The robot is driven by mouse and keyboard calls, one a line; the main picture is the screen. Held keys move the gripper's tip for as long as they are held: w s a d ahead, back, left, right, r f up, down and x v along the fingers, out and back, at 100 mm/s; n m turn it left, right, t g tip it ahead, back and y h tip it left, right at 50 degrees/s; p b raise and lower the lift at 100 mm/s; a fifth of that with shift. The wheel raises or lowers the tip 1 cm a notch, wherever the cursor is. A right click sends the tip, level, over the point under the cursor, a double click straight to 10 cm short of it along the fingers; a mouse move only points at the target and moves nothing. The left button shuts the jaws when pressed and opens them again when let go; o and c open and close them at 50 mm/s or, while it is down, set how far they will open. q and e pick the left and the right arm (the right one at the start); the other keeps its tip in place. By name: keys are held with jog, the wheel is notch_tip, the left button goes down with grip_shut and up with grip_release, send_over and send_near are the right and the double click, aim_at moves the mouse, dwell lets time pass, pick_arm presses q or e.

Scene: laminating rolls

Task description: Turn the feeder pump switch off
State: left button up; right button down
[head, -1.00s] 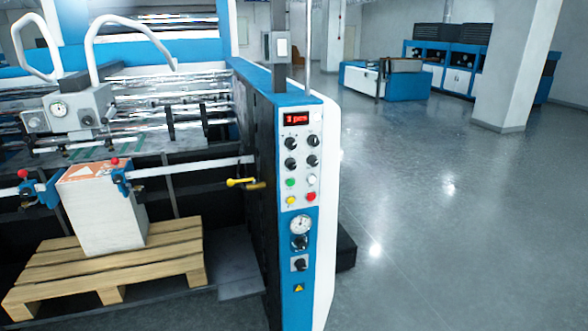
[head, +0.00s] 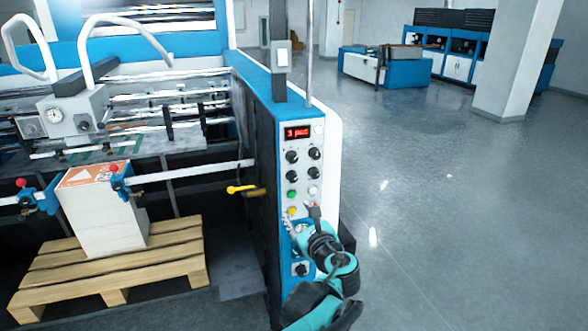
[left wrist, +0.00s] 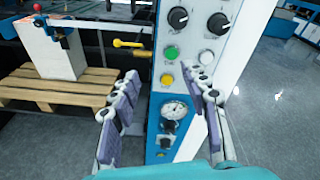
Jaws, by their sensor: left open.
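The machine's control panel (head: 303,180) faces me. A black rotary switch (head: 301,269) sits low on its blue part, below a gauge; it also shows in the left wrist view (left wrist: 166,143). No label is readable, so I cannot confirm that it is the feeder pump switch. My left gripper (head: 302,220) is in front of the panel, above this switch, and partly hides the gauge. In the left wrist view the open, empty fingers (left wrist: 165,80) spread to either side of the gauge (left wrist: 174,110) and yellow button (left wrist: 168,80). My right gripper is out of view.
Black knobs (head: 292,156) and a green button (head: 292,194) sit higher on the panel. A grey box with a white switch (head: 283,57) stands above it. A yellow-handled lever (head: 240,189) juts out left, near a pallet (head: 110,270). The floor on the right is clear.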

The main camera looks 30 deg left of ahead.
aim_at(294, 180)
pick_arm(q)
jog(key=shift+w+a+r+m+t+y, duration=0.25)
jog(key=shift+w+a+r+m, duration=0.35)
jog(key=shift+w+a, duration=0.6)
jog(key=shift+w+a+r+m+t+y, duration=0.25)
jog(key=shift+w+a+r+m, duration=0.45)
jog(key=shift+w, duration=0.85)
jog(key=shift+w+a+r+m+t+y, duration=0.25)
jog(key=shift+w+a+r+m, duration=0.25)
jog(key=shift+w+a, duration=0.7)
jog(key=shift+w+d, duration=0.15)
grip_shut()
